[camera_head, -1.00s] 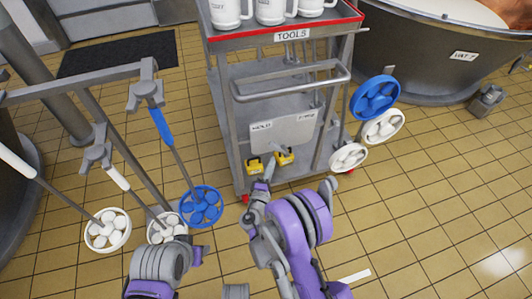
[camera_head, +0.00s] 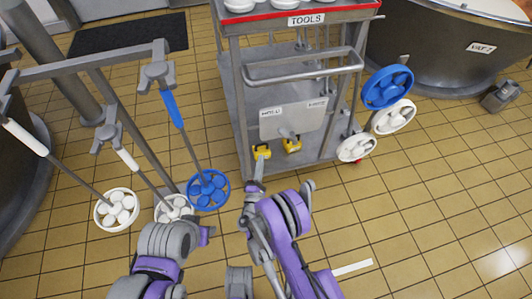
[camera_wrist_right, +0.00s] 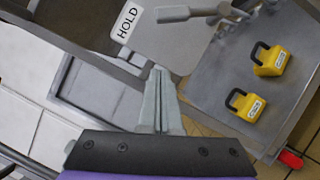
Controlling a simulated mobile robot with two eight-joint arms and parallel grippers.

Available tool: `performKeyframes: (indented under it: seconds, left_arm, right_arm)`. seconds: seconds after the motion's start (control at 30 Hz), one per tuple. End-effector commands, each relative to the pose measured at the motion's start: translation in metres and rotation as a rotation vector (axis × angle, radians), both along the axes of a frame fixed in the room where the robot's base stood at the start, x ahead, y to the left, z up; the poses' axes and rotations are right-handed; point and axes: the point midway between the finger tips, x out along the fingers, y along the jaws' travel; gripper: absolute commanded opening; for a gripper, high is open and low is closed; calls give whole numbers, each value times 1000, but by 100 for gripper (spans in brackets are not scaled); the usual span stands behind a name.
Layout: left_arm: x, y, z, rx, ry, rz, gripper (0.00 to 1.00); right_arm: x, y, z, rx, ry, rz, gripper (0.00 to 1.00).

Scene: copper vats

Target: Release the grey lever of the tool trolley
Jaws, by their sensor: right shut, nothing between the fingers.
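The tool trolley (camera_head: 236,100) stands ahead of me with a pale plate (camera_head: 291,120) low on its near side. The plate has a HOLD label (camera_wrist_right: 128,22) at its left and a second label (camera_head: 317,104) at its right. My right gripper (camera_head: 258,170) is shut and empty, below and left of the plate. Its fingertips (camera_wrist_right: 158,75) appear apart from the lever.
Two yellow padlocks (camera_wrist_right: 268,60) (camera_wrist_right: 245,105) are by the trolley's lower shelf. A rail (camera_head: 300,68) crosses above the plate. Blue and white wheel-ended tools (camera_head: 387,87) hang at the trolley's right; others hang from a rack (camera_head: 80,63) at left.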

Motion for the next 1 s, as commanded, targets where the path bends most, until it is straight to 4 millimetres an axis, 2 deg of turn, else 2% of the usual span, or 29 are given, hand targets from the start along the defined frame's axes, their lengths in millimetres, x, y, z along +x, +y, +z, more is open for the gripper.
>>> performKeyframes:
  seconds: [0.07, 0.43, 0.53, 0.7, 1.0]
  left_arm:
    - [-1, 0, 11, 0, -4, 0, 50]
    - [0, 0, 1, 0, 0, 0, 50]
    - [0, 0, 1, 0, 0, 0, 50]
    - [0, 0, 1, 0, 0, 0, 50]
    - [0, 0, 1, 0, 0, 0, 50]
  right_arm:
    - [14, -3, 7, 0, -2, -4, 0]
    - [88, -12, 17, 0, 0, -3, 0]
    - [87, -28, 24, 0, -1, -4, 0]
    - [88, -42, 30, 1, 0, -2, 0]
    - [88, -45, 32, 1, 0, -2, 0]
